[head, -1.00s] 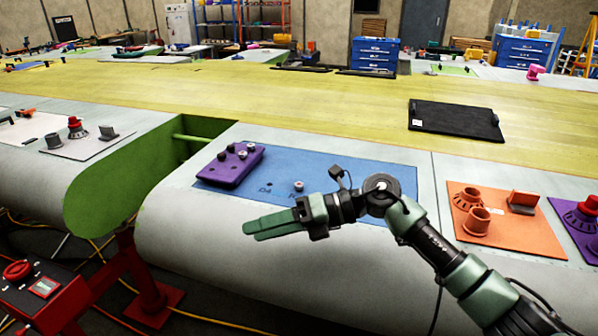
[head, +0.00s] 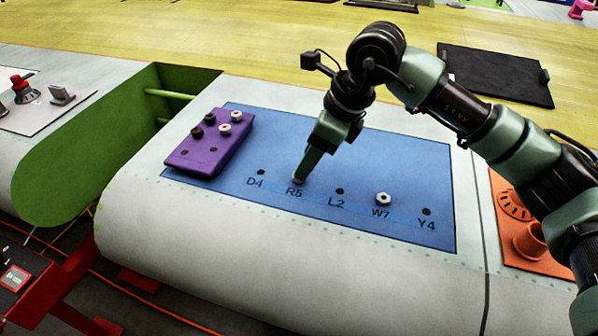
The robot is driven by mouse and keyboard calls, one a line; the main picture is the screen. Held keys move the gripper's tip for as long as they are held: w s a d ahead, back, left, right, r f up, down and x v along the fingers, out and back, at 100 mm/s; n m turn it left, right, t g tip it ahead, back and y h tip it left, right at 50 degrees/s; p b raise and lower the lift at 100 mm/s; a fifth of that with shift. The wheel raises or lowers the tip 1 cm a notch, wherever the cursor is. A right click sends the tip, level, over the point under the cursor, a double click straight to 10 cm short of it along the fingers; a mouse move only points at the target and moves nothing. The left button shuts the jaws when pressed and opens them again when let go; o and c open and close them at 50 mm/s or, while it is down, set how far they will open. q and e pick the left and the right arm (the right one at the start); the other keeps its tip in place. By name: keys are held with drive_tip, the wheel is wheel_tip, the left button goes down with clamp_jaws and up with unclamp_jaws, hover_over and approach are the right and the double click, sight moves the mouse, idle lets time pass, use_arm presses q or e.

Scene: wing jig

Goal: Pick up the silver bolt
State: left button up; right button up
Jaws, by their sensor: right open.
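A small pale bit of a bolt (head: 297,181) shows right at the fingertips; the rest is hidden. The fingers line up in this view, so the gap between them does not show. Another silver bolt (head: 383,199) sits at W7. The holes at D4, L2 and Y4 look empty and dark. My left gripper is not in view.
A purple block (head: 190,160) on the panel's left holds silver bolts (head: 237,116) and darker ones (head: 197,132). An orange plate with cups (head: 530,241) lies to the right. A black flat case (head: 495,75) lies behind. The panel's front strip is clear.

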drive_tip(key=p+x, duration=0.1)
drive_tip(key=x, duration=0.2)
drive_tip(key=shift+f+p, duration=0.35)
drive_tip(key=shift+a+f, duration=0.2)
drive_tip(key=shift+f, duration=0.15)
clamp_jaws()
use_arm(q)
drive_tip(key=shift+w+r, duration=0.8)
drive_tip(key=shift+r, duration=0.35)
use_arm(e)
drive_tip(key=shift+w, duration=0.1)
drive_tip(key=shift+r, duration=0.1)
drive_tip(key=shift+r, duration=0.55)
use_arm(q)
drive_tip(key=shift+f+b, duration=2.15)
use_arm(e)
wheel_tip(320, 180, up, 19)
